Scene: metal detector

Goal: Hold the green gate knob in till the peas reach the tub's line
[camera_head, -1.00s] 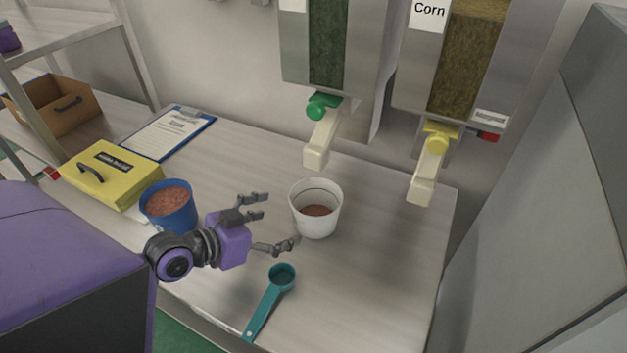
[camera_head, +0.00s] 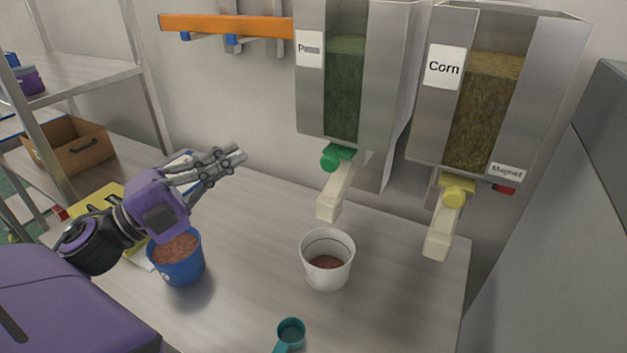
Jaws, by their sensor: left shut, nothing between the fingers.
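The green gate knob (camera_head: 331,161) is on the front of the peas dispenser (camera_head: 345,90), above its cream spout (camera_head: 334,196). The white tub (camera_head: 327,278) stands upright on the table, a little in front of and below the spout. A dark line runs around its inside wall, and some reddish-brown stuff lies at the bottom, below that line. My left gripper (camera_head: 238,155) is shut and empty, to the left of the green knob and apart from it. My right gripper is not in view.
A blue cup (camera_head: 178,268) of brown pellets stands below my left arm. A teal scoop (camera_head: 290,334) lies at the front. The corn dispenser (camera_head: 490,100) with its yellow knob (camera_head: 454,196) is at right. A cardboard box (camera_head: 70,148) sits at far left.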

